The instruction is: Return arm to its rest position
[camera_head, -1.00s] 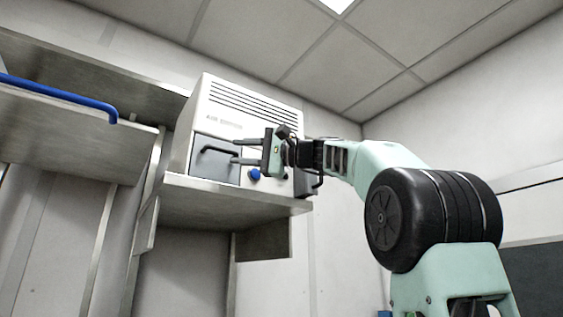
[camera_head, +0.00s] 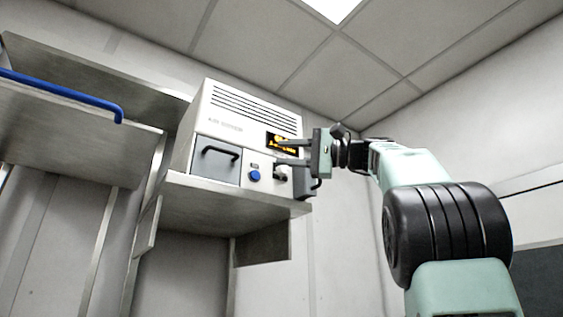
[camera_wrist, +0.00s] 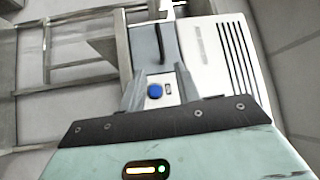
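My arm reaches in from the right in the head view. My gripper (camera_head: 286,158) is in front of the right side of a white machine (camera_head: 225,122) marked as an air unit. Its two fingers are apart with nothing between them, so it is open. In the wrist view the two fingers of my gripper (camera_wrist: 160,90) stand apart on either side of the machine's blue button (camera_wrist: 155,91). The gripper partly covers the machine's lit orange display (camera_head: 283,144).
The machine stands on a metal shelf (camera_head: 215,192) and has a dark handle (camera_head: 220,152) on its grey front panel. Another shelf with a blue rail (camera_head: 65,93) is at the left. The space above and right of the arm is clear up to the walls and ceiling.

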